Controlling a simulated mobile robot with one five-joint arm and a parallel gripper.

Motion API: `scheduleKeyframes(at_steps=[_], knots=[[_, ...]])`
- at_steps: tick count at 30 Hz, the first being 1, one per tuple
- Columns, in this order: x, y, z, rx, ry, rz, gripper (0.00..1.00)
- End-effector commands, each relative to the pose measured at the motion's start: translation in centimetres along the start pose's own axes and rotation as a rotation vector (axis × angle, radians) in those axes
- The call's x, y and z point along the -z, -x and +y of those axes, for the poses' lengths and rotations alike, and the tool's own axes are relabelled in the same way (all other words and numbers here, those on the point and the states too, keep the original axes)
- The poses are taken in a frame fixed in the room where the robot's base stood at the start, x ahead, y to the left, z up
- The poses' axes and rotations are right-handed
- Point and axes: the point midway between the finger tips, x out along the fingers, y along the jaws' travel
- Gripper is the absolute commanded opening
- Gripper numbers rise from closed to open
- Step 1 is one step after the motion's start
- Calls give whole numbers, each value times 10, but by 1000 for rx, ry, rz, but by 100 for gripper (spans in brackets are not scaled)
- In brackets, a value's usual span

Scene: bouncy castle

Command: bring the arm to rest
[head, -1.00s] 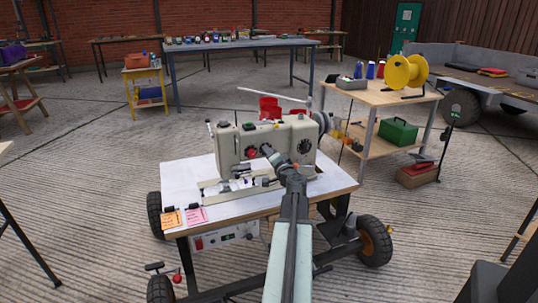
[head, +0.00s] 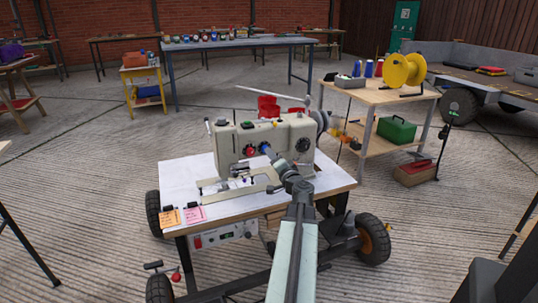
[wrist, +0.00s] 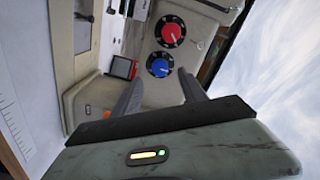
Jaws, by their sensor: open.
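My gripper (wrist: 158,84) is open in the wrist view, with its two dark fingers apart and nothing between them. Ahead of the fingers are a red dial (wrist: 170,31) and a blue dial (wrist: 160,66) on the face of a cream sewing machine (head: 228,146). In the head view my arm reaches forward from the bottom, and its end is in front of the machine's right half. The fingertips are too small there to judge the exact gap to the machine. Both dials also show in that view, left of my arm's end.
The machine stands on a wheeled cart with a pale top (head: 178,178), with orange and pink notes at its front edge. A wooden table (head: 410,97) with a yellow spool (head: 397,72) is behind right. A blue table (head: 190,50) stands farther back. Open concrete floor lies left of the cart.

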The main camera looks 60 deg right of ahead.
Motion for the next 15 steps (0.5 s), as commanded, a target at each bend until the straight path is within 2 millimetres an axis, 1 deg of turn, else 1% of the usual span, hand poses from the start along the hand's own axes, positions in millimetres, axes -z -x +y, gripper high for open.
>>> scheduleKeyframes(at_steps=[1,4,15], knots=[[-1,13,0,-1,0,2,50],[-1,24,0,0,0,0,50],[0,24,0,0,0,-1,50]])
